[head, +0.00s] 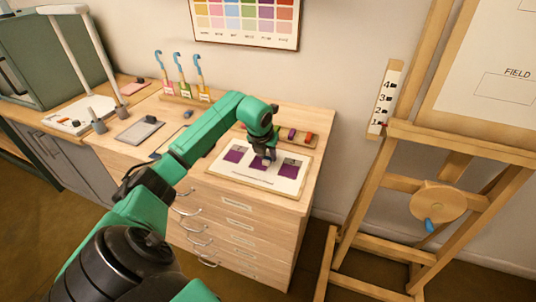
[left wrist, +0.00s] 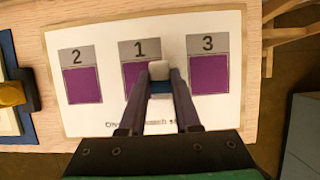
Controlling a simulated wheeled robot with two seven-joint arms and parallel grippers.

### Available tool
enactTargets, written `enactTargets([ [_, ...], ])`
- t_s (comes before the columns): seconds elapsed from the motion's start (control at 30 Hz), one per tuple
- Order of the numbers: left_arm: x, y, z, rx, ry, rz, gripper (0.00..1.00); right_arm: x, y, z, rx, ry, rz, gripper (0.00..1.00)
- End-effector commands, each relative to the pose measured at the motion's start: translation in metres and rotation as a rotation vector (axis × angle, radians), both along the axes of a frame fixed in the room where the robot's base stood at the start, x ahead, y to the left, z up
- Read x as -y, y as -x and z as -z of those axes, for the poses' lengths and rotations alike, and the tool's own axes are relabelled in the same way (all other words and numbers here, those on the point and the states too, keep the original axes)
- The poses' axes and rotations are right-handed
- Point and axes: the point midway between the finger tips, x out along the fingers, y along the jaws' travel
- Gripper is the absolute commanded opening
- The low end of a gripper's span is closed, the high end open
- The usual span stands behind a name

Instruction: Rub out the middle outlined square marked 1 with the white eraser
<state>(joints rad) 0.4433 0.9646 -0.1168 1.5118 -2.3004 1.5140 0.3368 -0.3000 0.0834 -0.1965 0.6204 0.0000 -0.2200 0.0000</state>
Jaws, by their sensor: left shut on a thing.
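The white sheet (left wrist: 112,113) lies on the drawer cabinet's top and bears three outlined squares under grey strips marked 2, 1 and 3. The middle square marked 1 (left wrist: 131,75) shows purple at its sides; my fingers and the eraser hide its centre. Squares 2 (left wrist: 82,85) and 3 (left wrist: 209,74) are filled purple. My left gripper (head: 266,157) is shut on the white eraser (left wrist: 159,70), which has a blue lower part. The eraser is over the upper part of square 1; I cannot tell whether it touches the sheet. My right gripper is not in view.
Behind the sheet is a rack (head: 300,138) with coloured pieces. Several hooked tools (head: 181,72) stand at the back left, and a grey slab (head: 140,130) lies to the left. An easel (head: 400,132) stands right of the cabinet.

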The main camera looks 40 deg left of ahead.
Motion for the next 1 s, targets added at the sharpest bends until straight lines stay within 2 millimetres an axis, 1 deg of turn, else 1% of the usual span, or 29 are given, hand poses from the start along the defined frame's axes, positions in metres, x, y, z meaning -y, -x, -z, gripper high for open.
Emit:
enactTargets([
  [0.57, 0.0, 0.0, 0.009, 0.001, -0.001, 0.0, 0.0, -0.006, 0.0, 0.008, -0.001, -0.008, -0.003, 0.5],
  [1.0, 0.0, 0.0, 0.018, 0.0, -0.001, 0.0, 0.0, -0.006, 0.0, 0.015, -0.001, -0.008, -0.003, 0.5],
])
